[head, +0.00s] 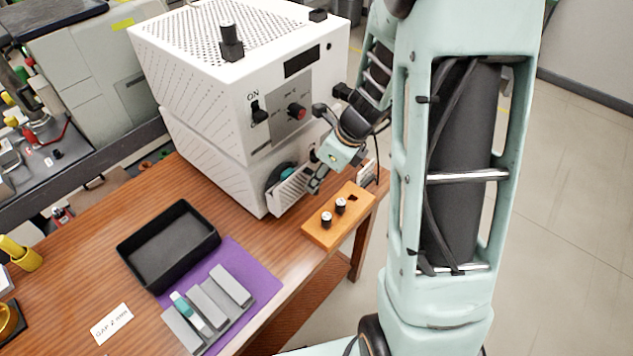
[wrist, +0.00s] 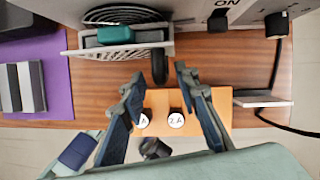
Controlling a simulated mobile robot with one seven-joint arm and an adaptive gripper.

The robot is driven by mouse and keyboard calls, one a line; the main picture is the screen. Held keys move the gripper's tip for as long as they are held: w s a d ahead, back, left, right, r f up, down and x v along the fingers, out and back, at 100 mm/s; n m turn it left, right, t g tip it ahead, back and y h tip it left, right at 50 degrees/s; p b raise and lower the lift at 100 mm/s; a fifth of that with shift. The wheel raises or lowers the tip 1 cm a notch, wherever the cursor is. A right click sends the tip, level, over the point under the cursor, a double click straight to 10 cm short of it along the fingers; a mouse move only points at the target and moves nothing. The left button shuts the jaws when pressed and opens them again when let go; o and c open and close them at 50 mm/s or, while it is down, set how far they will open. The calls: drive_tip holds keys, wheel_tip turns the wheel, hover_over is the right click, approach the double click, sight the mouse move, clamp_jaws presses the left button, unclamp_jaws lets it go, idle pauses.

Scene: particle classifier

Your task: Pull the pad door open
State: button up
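The pad door (head: 293,188) is a white slotted panel low on the front of the white machine (head: 215,130). In the wrist view the door (wrist: 120,51) stands out from the machine front, with a teal pad (wrist: 115,34) behind it. A dark rounded handle (wrist: 159,68) sticks out from the door's right part. My gripper (wrist: 158,75) is open, with one fingertip on each side of the handle; a gap shows on both sides. In the head view my gripper (head: 316,182) is at the door's right end and hides part of it.
An orange block (head: 338,217) with two white-capped vials stands on the wooden table below my gripper. A black tray (head: 130,250) and a purple mat (head: 262,262) with several grey bars lie to the left. A light plate (wrist: 262,99) with a cable is at right.

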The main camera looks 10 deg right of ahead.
drive_tip(key=shift+x, duration=0.75)
clamp_jaws()
